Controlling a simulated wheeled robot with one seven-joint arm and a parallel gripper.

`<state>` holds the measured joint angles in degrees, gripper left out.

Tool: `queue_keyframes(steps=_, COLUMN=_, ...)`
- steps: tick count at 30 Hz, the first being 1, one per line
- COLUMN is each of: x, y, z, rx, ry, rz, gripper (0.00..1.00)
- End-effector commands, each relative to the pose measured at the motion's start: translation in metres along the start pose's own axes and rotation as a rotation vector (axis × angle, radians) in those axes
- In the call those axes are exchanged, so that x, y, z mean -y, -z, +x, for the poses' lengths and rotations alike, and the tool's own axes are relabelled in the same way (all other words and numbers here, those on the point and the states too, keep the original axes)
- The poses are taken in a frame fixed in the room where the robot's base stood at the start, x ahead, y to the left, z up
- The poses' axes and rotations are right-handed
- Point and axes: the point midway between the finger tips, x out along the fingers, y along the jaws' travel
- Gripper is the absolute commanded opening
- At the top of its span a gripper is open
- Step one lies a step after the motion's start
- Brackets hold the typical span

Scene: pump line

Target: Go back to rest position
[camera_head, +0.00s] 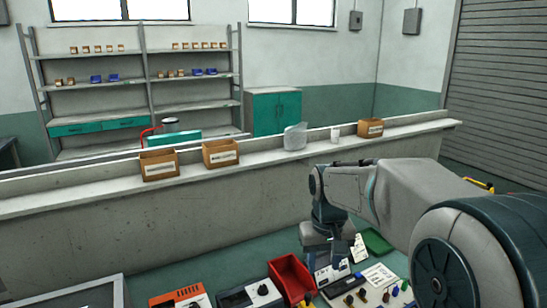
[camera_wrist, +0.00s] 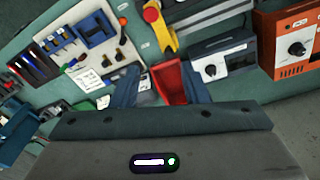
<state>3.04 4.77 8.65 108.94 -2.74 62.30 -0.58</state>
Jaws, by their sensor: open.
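My gripper (camera_wrist: 160,82) is open, with its two fingers apart and nothing held between them in the wrist view. In the head view my arm reaches in from the right, and the hand (camera_head: 327,232) hangs down over the workbench. A red bin (camera_head: 292,275) lies just left of the hand. In the wrist view the red bin (camera_wrist: 170,84) shows between and beyond the fingers. The fingertips are hard to make out in the head view.
The bench holds an orange instrument (camera_head: 180,298), a grey instrument with a knob (camera_head: 252,294), a green tray (camera_head: 377,241) and a board with small coloured parts (camera_head: 372,290). Behind it runs a low wall (camera_head: 240,215) with cardboard boxes (camera_head: 220,154) on its ledge.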

Motion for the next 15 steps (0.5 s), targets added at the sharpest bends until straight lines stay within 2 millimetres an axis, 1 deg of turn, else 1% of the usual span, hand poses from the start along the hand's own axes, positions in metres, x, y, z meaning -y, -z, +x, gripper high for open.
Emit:
queue_keyframes(steps=1, x=-0.001, y=-0.014, z=-0.006, rx=-0.016, ry=-0.006, rz=0.007, gripper=0.41)
queue_keyframes(steps=6, x=-0.005, y=-0.056, z=-0.016, rx=-0.063, ry=-0.016, rz=0.033, gripper=0.41)
queue_keyframes(steps=11, x=-0.007, y=-0.096, z=-0.019, rx=-0.108, ry=-0.018, rz=0.059, gripper=0.41)
queue_keyframes(steps=15, x=-0.007, y=-0.131, z=-0.017, rx=-0.148, ry=-0.014, rz=0.081, gripper=0.41)
